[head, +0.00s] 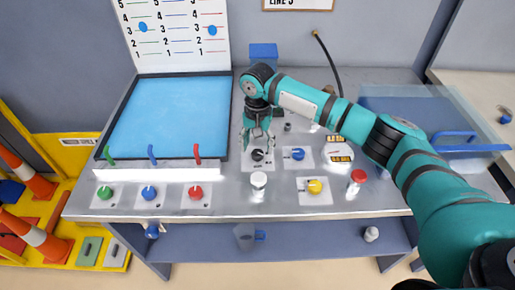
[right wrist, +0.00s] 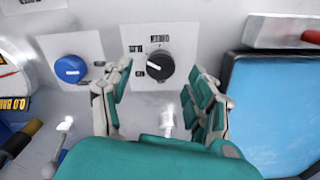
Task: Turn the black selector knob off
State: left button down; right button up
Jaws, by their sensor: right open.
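The black selector knob (head: 257,155) sits on a white label plate on the grey bench, right of the blue tray. In the right wrist view the knob (right wrist: 161,67) shows a white mark on its left side; small printed words around it appear turned over and are hard to read. My right gripper (head: 257,138) points down just above and behind the knob. In the right wrist view its open fingers (right wrist: 161,80) stand either side of the knob, apart from it, with nothing held. My left gripper is in neither view.
A blue knob (head: 298,154) is close to the right, with a yellow knob (head: 314,186) in front of it.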

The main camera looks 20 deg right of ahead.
aim_at(257, 153)
notch_tip(257, 153, down, 3)
jog(key=shift+w+r, duration=0.1)
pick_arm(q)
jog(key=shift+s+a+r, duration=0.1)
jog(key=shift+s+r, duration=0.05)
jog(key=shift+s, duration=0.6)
pick_arm(e)
jog(key=c, duration=1.1)
